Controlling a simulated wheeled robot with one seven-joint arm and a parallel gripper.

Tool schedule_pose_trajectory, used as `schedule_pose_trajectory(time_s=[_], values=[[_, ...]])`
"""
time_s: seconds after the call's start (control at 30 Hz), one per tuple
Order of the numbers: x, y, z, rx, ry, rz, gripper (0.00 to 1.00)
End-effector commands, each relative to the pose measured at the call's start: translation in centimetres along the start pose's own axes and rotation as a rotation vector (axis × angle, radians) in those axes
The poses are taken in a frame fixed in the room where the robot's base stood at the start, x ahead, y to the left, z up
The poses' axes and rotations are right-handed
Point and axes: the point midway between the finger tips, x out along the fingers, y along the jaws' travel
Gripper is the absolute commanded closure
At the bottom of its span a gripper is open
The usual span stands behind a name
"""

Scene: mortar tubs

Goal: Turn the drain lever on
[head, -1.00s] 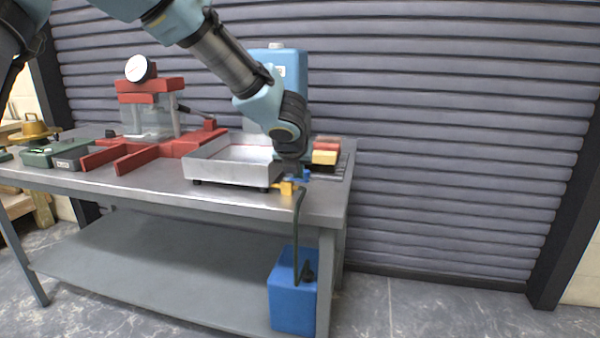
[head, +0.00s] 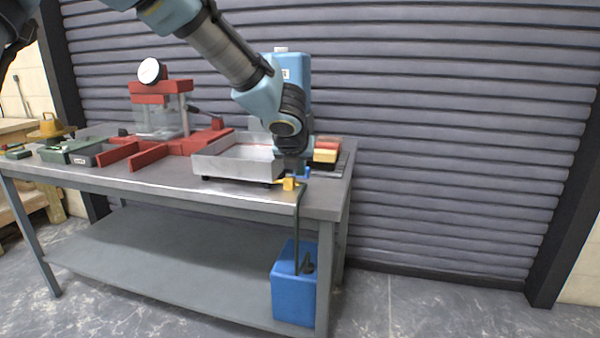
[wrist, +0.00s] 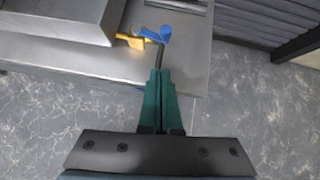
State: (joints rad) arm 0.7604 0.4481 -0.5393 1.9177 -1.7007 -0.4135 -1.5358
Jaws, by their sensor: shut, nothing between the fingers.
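The drain lever is the small blue handle (wrist: 157,35) on a yellow drain fitting (wrist: 131,40) at the corner of the metal tray (wrist: 92,20). In the head view the blue lever (head: 306,173) shows just under my gripper, beside the yellow fitting (head: 289,184). My gripper (wrist: 158,72) is shut and empty, its green fingers pointing at the lever. In the wrist view the fingertips lie just below the lever; I cannot tell whether they touch it. In the head view the fingers are mostly hidden by my wrist.
A dark hose (head: 297,230) hangs from the fitting to a blue canister (head: 294,292) on the lower shelf. Red and yellow blocks (head: 326,150) lie right of the tray. A tall blue container (head: 297,75) stands behind. A red press (head: 162,88) stands left. The floor right of the bench is clear.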

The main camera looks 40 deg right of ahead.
Motion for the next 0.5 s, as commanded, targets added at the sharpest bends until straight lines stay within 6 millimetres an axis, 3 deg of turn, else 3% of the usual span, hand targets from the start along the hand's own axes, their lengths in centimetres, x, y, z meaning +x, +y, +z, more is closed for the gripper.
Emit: schedule_pose_trajectory(time_s=[0.3, 0.5], values=[[-5.1, -0.6, 0.2, 0.001, -0.003, 0.0, 1.0], [-6.8, -0.9, 0.1, 0.0, -0.001, 0.0, 1.0]])
